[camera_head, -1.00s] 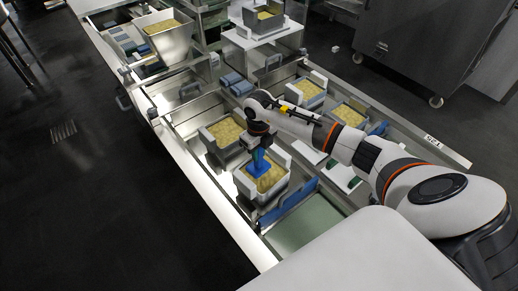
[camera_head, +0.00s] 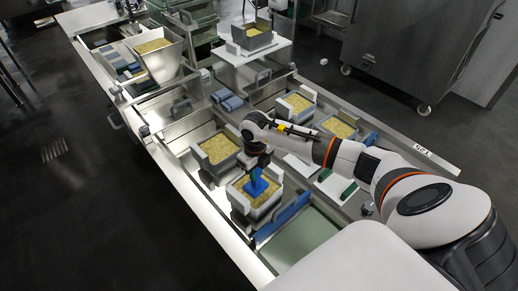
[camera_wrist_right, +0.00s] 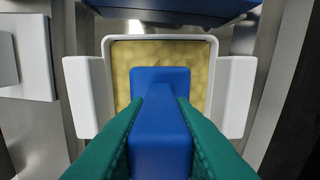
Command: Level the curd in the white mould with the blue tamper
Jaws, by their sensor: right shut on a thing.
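The white mould (camera_head: 238,203) stands in the near part of the metal tray, with pale side lugs and yellow curd (camera_head: 266,201) inside. The right wrist view shows its white side lug (camera_wrist_right: 237,95) and grainy curd (camera_wrist_right: 198,58) behind the tamper. My right gripper (camera_head: 256,171) is above the mould, shut on the blue tamper (camera_head: 258,187). In the right wrist view its green fingers (camera_wrist_right: 160,125) clasp the tamper's handle (camera_wrist_right: 160,145), and the blue foot lies over the middle of the curd. Whether it presses on the curd cannot be told. My left gripper is not in view.
Another curd-filled mould (camera_head: 217,148) stands just behind. More moulds (camera_head: 298,102) stand at the back right. A blue bar (camera_head: 283,219) lies in front of the white mould. A metal hopper (camera_head: 160,61) with curd stands at the far left. The green floor panel (camera_head: 303,238) is clear.

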